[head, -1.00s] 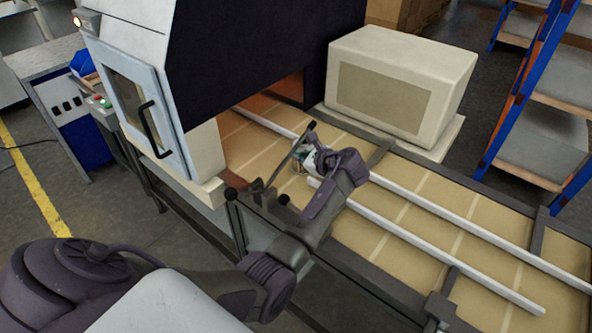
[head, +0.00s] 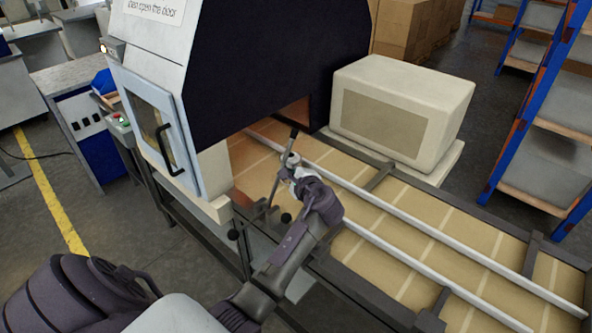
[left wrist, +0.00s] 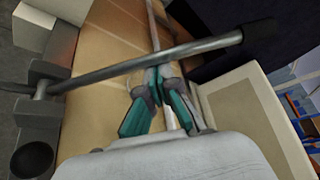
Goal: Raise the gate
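A slim grey metal bar with a black end (head: 291,144), which looks like the gate's lever, rises at a slant beside the machine opening, over the near side of the conveyor. In the left wrist view the bar (left wrist: 205,47) crosses in front of my gripper, its black end at the right and its mount at the left. My left gripper (head: 287,170) is at the bar. In the left wrist view the teal-padded fingers of the gripper (left wrist: 158,76) come together at the bar and look shut on it. A separate gate panel cannot be made out. My right gripper is not in view.
The conveyor (head: 395,262) with two pale rails runs from the dark machine opening toward the lower right. A beige box (head: 400,110) stands beyond it. A machine door (head: 158,130) with a black handle is at the left. Blue-and-orange shelving (head: 520,110) stands at the right.

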